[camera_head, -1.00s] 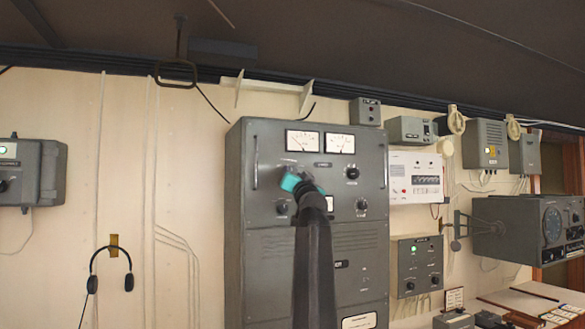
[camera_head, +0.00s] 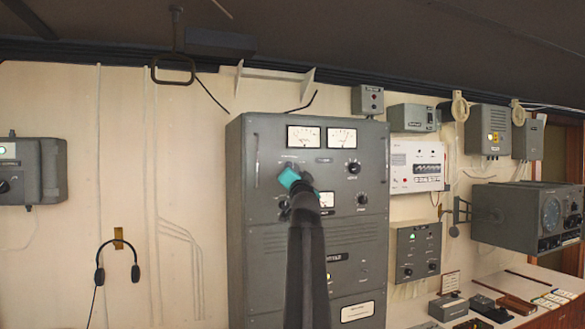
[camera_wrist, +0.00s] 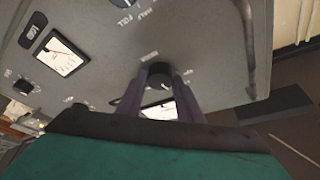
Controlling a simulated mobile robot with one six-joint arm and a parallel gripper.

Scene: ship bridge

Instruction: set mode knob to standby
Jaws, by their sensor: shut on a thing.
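The grey transmitter cabinet (camera_head: 250,225) stands in the middle of the head view, with knobs and meters on its upper panel. My teal gripper (camera_head: 287,174) is at the panel's upper left, below the left meter, and hides the knob there in the head view. In the wrist view, a dark round knob (camera_wrist: 158,74) with a light mark sits between the two purple fingers of my gripper (camera_wrist: 162,84), which are shut on it. Printed position labels (camera_wrist: 130,14) lie on the panel around it; they are too blurred and turned for me to read standby.
Two meters (camera_head: 303,137) top the panel. Other knobs stand at its right (camera_head: 353,167) and lower right (camera_head: 361,200). Wall boxes, including a white unit (camera_head: 416,166), are to the right, above a desk (camera_head: 480,280).

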